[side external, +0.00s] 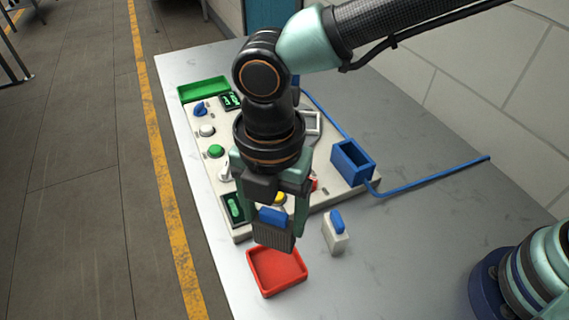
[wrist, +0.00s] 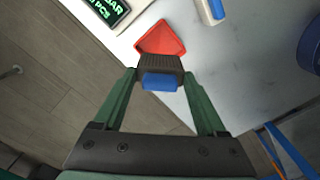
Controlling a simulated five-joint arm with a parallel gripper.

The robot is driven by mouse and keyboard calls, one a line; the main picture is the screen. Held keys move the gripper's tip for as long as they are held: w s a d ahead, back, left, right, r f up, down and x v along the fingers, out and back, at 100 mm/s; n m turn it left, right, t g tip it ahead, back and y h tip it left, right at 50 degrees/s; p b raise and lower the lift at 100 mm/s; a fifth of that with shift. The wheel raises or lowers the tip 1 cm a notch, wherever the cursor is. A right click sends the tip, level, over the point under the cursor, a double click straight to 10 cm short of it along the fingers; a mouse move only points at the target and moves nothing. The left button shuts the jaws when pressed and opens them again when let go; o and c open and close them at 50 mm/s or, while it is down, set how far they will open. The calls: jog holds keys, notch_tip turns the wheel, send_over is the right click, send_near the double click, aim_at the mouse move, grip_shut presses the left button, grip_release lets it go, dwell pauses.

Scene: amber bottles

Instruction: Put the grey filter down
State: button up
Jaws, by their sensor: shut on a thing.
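The grey filter (side external: 274,237) is a dark ribbed block with a blue top, held between the fingers of my gripper (side external: 277,226). My gripper is shut on it and points down. The filter also shows in the wrist view (wrist: 161,66), with its blue part (wrist: 160,82) towards me. A shallow red tray (side external: 277,283) lies on the table just below the filter in the side view. The tray (wrist: 160,37) shows just beyond the filter in the wrist view and looks empty where visible. The filter looks to be above the table; its exact height is unclear.
A white block with a blue top (side external: 335,234) stands right of the red tray. A blue open box (side external: 352,163) with a blue cable is further back. A panel with buttons and displays (side external: 215,170) lies behind my gripper, with a green tray (side external: 203,89) at its far end.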

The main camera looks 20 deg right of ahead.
notch_tip(320, 180, down, 9)
jog(key=shift+f, duration=0.15)
dwell(0.4)
jog(key=shift+f, duration=0.1)
jog(key=o, duration=1.3)
notch_tip(320, 180, up, 12)
jog(key=shift+f, duration=0.1)
jog(key=shift+w+d+r, duration=0.15)
jog(key=shift+d+r, duration=0.05)
jog(key=shift+r, duration=0.15)
jog(key=w+d+r+m+t+y, duration=0.1)
jog(key=w+d+r+m+t, duration=0.2)
jog(key=d+m, duration=0.75)
jog(key=w+d+r+m+t, duration=0.1)
jog(key=w+d+r+m, duration=0.35)
jog(key=d, duration=0.95)
jog(key=s+d+m+t+h, duration=0.1)
jog(key=s+d+m, duration=0.3)
jog(key=d+m, duration=0.6)
jog(key=shift+s+f+m+t, duration=0.2)
jog(key=shift+m+t, duration=0.1)
jog(key=shift+m, duration=0.7)
